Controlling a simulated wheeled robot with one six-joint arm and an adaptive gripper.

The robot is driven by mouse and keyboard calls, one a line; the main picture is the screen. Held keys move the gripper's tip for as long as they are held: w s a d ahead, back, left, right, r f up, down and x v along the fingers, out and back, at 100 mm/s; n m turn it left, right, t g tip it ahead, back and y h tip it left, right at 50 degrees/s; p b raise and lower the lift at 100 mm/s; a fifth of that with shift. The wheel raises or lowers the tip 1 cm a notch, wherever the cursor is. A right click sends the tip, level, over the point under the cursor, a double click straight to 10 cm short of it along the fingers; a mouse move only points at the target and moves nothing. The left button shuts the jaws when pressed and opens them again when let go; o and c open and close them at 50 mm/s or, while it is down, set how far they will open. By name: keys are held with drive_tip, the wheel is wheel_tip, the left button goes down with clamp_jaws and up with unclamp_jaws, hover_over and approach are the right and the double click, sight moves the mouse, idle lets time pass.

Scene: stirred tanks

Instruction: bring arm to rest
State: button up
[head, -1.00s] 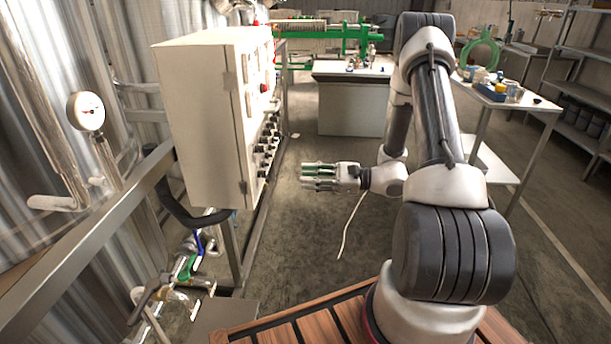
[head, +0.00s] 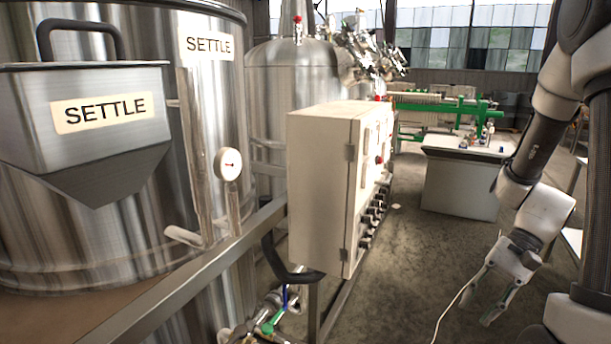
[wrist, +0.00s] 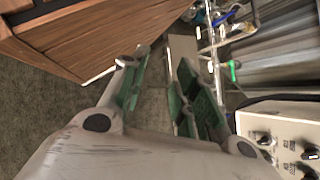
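My gripper (head: 486,302) hangs at the lower right in the head view, its fingers pointing down over the concrete floor. In the wrist view my gripper (wrist: 162,78) shows two fingers with green pads. The pads stand apart with a clear gap between them, and nothing is held. My arm is folded at the right side of the head view, partly cut off by the picture's edge.
A cream control box (head: 325,190) with knobs stands left of my gripper. Steel tanks marked SETTLE (head: 215,130) fill the left. Valves (head: 272,318) sit low by the rail. A white bench (head: 460,188) stands behind; open floor (head: 400,265) lies between.

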drive_tip(key=s+d+r+n+t+h, duration=0.1)
drive_tip(key=s+r+n+t+h, duration=0.1)
drive_tip(key=r, duration=0.7)
drive_tip(key=s+d+r+n+t+h, duration=0.1)
drive_tip(key=s+r+n+t+h, duration=0.2)
drive_tip(key=r, duration=0.7)
drive_tip(key=shift+r+n+t+h, duration=0.2)
drive_tip(key=shift+n+t+h, duration=1.2)
drive_tip(key=shift+n, duration=0.4)
